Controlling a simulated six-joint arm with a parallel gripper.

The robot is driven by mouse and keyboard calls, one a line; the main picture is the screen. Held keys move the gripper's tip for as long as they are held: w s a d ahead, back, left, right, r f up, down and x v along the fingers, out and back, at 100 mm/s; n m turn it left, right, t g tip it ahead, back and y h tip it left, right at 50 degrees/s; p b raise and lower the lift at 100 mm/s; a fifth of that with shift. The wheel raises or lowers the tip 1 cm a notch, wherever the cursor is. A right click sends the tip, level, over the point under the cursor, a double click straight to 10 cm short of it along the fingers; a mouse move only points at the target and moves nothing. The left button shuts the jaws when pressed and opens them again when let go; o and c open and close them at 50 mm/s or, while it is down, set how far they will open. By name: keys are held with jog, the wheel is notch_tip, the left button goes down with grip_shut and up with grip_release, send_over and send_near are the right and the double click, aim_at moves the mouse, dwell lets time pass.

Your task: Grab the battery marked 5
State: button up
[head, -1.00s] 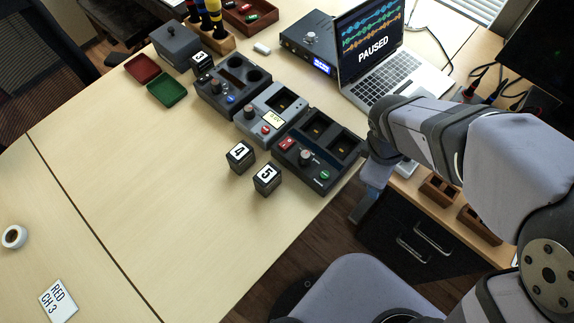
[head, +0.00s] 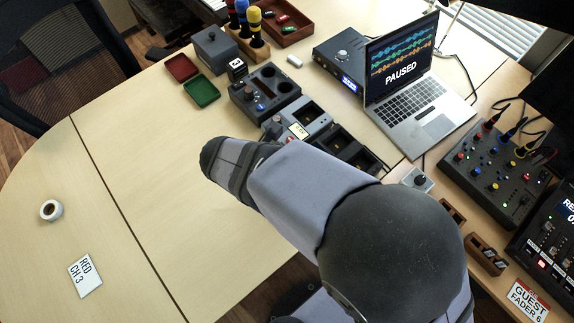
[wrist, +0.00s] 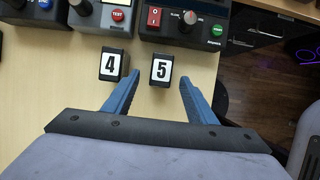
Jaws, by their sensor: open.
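The battery marked 5 (wrist: 161,70) is a dark block with a white label, standing on the pale table in the wrist view. The battery marked 4 (wrist: 112,64) stands just to its left, a small gap apart. My gripper (wrist: 155,88) is open, with its two blue fingers pointing toward the batteries. The battery marked 5 is ahead of the fingers, between their lines; the left finger's tip is near the battery marked 4. In the head view my arm hides both batteries and the gripper.
Behind the batteries stand a device with a TEST button (wrist: 115,16) and a device with a red switch (wrist: 155,17). The table edge is close on the right. In the head view a laptop (head: 415,100) stands at the back, and the left side of the table (head: 130,180) is mostly clear.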

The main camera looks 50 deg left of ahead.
jog(key=shift+p+x, duration=0.4)
jog(key=shift+x, duration=3.2)
jog(key=shift+d, duration=0.1)
grip_shut()
